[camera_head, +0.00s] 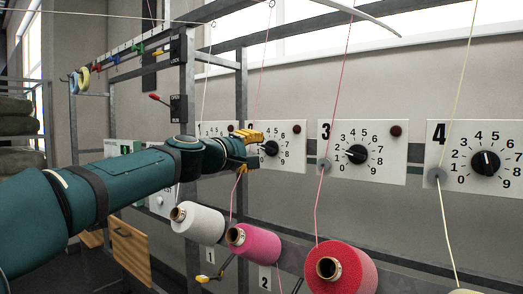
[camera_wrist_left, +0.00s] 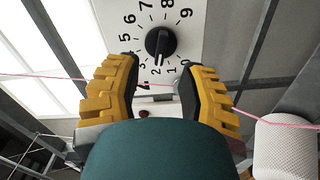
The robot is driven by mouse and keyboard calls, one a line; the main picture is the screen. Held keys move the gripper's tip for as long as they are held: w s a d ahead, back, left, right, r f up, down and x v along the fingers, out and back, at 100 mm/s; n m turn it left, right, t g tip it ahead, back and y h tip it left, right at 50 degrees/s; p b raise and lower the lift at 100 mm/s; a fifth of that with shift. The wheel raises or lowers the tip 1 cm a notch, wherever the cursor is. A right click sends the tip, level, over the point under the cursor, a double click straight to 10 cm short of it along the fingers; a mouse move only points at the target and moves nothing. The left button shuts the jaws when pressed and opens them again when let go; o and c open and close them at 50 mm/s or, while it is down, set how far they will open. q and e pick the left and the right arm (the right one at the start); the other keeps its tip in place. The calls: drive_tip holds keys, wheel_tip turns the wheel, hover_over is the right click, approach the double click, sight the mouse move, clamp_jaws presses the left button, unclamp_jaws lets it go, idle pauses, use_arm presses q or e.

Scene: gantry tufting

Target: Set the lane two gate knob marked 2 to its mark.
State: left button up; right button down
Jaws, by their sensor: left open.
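The lane two knob (camera_head: 271,148) is a black dial knob on a white panel (camera_head: 292,163), partly hidden by my left gripper in the head view. In the left wrist view the knob (camera_wrist_left: 160,43) sits just beyond the fingertips, within a ring of numbers. Its pale pointer line appears to face near 2. No separate target mark can be made out. My left gripper (camera_head: 251,136) has yellow fingers. In the left wrist view the gripper (camera_wrist_left: 158,72) is open, with nothing between its fingers. The fingers appear short of the knob. My right gripper is not in view.
Similar dial panels stand beside it, marked 3 (camera_head: 339,165) and 4 (camera_head: 463,180). A pink yarn (camera_wrist_left: 55,76) runs close to my left fingers. White (camera_head: 204,226), pink (camera_head: 262,246) and red (camera_head: 358,277) yarn cones stand below. A grey frame post (camera_head: 242,95) is close by.

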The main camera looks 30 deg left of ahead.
use_arm(q)
drive_tip(key=s, duration=0.7)
drive_tip(key=shift+s+a, duration=0.3)
